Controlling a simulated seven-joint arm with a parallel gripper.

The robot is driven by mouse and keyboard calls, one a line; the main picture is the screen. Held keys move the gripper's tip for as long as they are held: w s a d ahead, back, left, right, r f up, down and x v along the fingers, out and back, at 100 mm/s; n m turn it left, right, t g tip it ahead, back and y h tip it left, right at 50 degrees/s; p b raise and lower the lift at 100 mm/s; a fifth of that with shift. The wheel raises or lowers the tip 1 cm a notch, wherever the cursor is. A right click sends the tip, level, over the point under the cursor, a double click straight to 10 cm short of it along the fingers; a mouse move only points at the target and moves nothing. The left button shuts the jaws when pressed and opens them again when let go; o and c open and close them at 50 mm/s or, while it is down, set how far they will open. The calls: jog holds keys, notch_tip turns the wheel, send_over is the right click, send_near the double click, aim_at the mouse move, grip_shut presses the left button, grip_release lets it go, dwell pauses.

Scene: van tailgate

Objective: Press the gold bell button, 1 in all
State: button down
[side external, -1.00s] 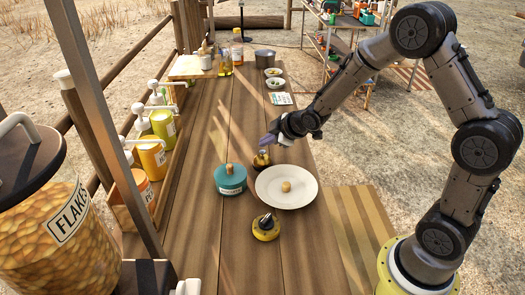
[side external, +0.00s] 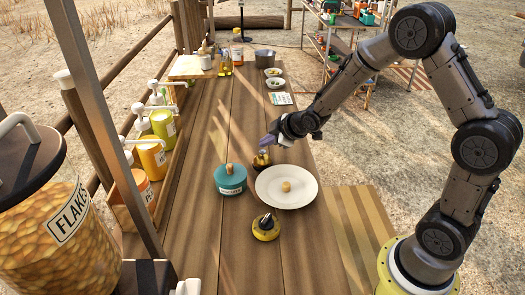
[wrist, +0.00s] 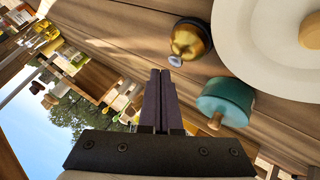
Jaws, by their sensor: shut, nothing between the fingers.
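The gold bell (side external: 261,162) stands on the wooden table, just behind the white plate's left part. In the wrist view the gold bell (wrist: 190,42) shows a dark base and a small pale button (wrist: 175,60) on top. My gripper (side external: 266,141) is above the bell in the side view, its purple-grey fingers angled down to the left. In the wrist view my gripper (wrist: 160,74) is shut and empty, its fingertips close to the button. I cannot tell whether they touch it.
A teal lidded pot (side external: 230,180) stands left of the bell, and a white plate (side external: 303,199) with a small tan item (side external: 286,186) lies right. A yellow-based dark knob (side external: 265,228) is nearer the camera. Pump bottles (side external: 152,157) line the left edge.

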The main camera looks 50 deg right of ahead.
aim_at(266, 158)
jog(key=shift+f, duration=0.35)
jog(key=shift+f, duration=0.55)
dwell(0.8)
jog(key=shift+r, duration=0.95)
jog(key=shift+r, duration=0.1)
jog(key=shift+r, duration=2.4)
